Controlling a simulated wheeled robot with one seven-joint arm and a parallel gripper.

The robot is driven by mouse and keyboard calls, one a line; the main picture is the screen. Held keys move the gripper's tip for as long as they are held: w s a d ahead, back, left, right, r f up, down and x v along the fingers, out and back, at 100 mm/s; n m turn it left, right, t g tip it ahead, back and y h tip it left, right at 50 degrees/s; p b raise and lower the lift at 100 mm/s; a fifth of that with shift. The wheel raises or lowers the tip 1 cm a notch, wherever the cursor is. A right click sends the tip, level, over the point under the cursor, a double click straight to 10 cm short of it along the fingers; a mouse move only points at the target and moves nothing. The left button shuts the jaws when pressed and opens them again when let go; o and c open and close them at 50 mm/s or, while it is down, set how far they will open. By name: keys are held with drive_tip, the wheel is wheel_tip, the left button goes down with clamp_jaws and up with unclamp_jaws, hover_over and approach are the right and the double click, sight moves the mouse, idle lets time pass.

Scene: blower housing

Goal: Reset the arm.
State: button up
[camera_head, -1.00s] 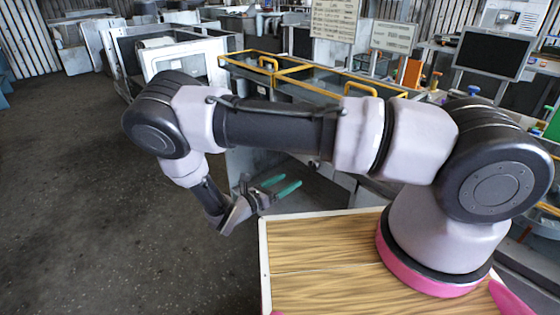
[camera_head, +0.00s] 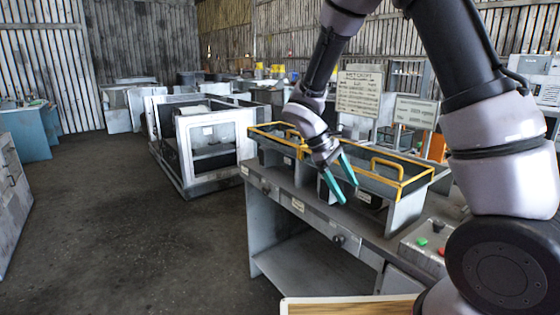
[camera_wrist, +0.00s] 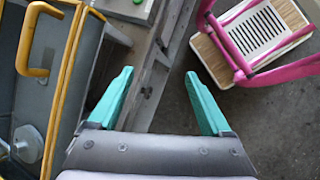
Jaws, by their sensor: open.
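My gripper (camera_head: 341,181) has two teal fingers. In the head view it hangs below my raised arm, in front of the yellow-railed bins on the grey workbench. In the wrist view my gripper (camera_wrist: 160,100) shows its fingers spread well apart with nothing between them. It is open and empty. The bench edge and the floor show beyond the fingers in the wrist view.
The grey workbench (camera_head: 314,211) carries two bins with yellow rails (camera_head: 376,161) and a control box with buttons (camera_head: 431,246). A white-framed machine (camera_head: 212,147) stands behind to the left. The floor (camera_head: 130,225) at the left is clear.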

drive_tip(key=s+d+r+m+t+y, duration=0.2)
drive_tip(key=s+r+m+t, duration=0.1)
drive_tip(key=r, duration=0.4)
drive_tip(key=s+d+r+m+t+y, duration=0.2)
drive_tip(key=s+r+m, duration=0.3)
drive_tip(key=r, duration=0.3)
drive_tip(key=s+d+r+m+t+y, duration=0.3)
drive_tip(key=s+r+m+y, duration=0.1)
drive_tip(key=r, duration=0.4)
drive_tip(key=shift+s+d+r+m+t, duration=0.2)
drive_tip(key=shift+s+d+m+t, duration=0.15)
drive_tip(key=shift+s+m, duration=0.4)
drive_tip(key=shift+w, duration=0.2)
